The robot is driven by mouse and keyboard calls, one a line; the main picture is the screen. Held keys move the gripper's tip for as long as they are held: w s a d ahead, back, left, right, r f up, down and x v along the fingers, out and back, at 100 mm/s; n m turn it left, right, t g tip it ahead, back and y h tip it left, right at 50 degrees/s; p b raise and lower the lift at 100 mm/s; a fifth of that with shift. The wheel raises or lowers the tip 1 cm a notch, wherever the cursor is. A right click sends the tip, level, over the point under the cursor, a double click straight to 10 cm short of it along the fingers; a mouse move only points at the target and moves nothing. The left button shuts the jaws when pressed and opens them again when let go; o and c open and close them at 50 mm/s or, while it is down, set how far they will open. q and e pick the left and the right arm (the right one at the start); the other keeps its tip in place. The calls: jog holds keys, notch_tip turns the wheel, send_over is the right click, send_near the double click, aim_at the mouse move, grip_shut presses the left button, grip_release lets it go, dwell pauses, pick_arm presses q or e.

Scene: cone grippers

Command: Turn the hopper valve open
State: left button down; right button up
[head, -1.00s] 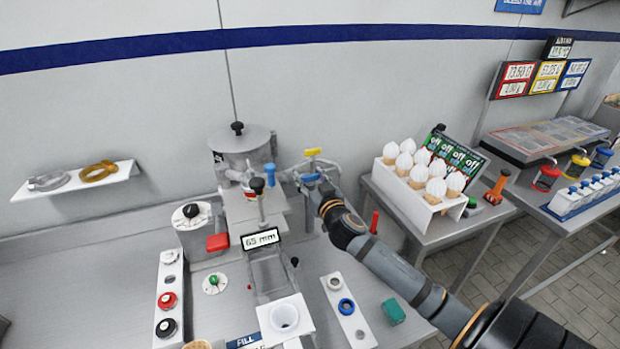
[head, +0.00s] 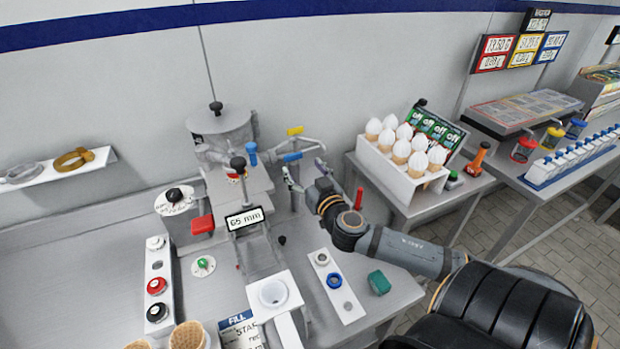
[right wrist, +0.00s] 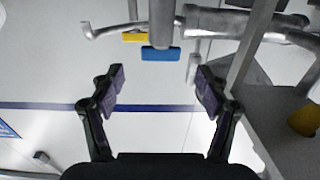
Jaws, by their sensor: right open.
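The hopper (head: 222,133) is a grey lidded drum with a black knob, at the back of the counter. Pipework runs right from it, with a blue handle (head: 292,157) lying level and a yellow handle (head: 295,131) behind and above it. I cannot tell which handle is the hopper valve. My right gripper (head: 305,173) is open and empty just in front of and below the blue handle. In the right wrist view the blue handle (right wrist: 160,53) lies beyond the gap between the spread fingers (right wrist: 160,88), apart from them. The yellow handle also shows there (right wrist: 134,37). My left gripper is not seen.
A blue upright lever (head: 252,155) and a black-knobbed lever (head: 238,166) stand left of the blue handle. A "65 mm" display (head: 244,218) is in front. A rack of white-topped cones (head: 398,168) stands right of my arm. A wall shelf (head: 90,160) is left.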

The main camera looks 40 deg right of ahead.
jog(key=shift+v, duration=2.55)
